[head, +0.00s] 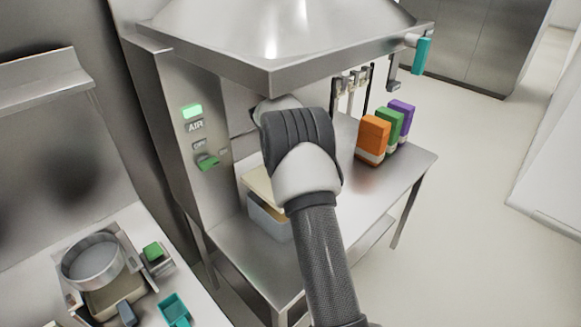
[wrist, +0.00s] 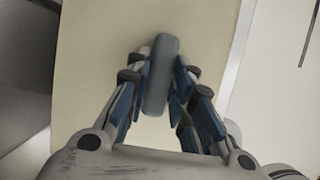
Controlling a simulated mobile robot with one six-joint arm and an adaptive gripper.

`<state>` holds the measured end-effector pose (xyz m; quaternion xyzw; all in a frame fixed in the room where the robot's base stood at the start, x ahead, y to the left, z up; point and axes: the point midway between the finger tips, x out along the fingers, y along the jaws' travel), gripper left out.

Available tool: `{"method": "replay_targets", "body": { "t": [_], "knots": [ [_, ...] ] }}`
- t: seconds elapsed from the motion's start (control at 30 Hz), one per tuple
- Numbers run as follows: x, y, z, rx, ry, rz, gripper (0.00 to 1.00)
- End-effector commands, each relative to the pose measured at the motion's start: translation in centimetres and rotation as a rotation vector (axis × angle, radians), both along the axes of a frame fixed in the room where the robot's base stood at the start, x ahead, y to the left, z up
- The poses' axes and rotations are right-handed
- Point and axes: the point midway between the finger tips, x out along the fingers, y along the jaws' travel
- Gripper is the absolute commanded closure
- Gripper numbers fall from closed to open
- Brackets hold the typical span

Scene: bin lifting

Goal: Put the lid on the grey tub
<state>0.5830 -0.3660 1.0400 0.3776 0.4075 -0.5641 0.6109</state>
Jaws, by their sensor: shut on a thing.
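The grey tub (head: 270,219) stands on the steel table under the hood, partly hidden behind my arm. The cream lid (head: 259,186) is at the top of the tub and looks tilted; I cannot tell whether it touches the rim all round. In the wrist view the flat cream lid (wrist: 85,60) fills most of the picture. My gripper (wrist: 160,88) is shut on the grey bar handle (wrist: 160,70) of the lid. In the head view my arm hides the gripper and the handle.
Orange (head: 373,136), green (head: 390,126) and purple (head: 402,115) containers stand on the table's right side. The hood (head: 270,50) hangs low above. A panel with a green light (head: 192,111) is at the left. A counter with a round sieve (head: 93,262) is at the lower left.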

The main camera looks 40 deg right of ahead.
Motion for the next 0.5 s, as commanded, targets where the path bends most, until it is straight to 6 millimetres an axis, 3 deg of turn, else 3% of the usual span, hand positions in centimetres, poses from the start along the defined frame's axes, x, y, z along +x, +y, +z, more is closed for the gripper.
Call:
{"method": "replay_targets", "body": {
  "t": [0.5],
  "knots": [
    [0.0, 0.0, -4.3, 0.001, 0.001, 0.001, 1.0]
  ]
}}
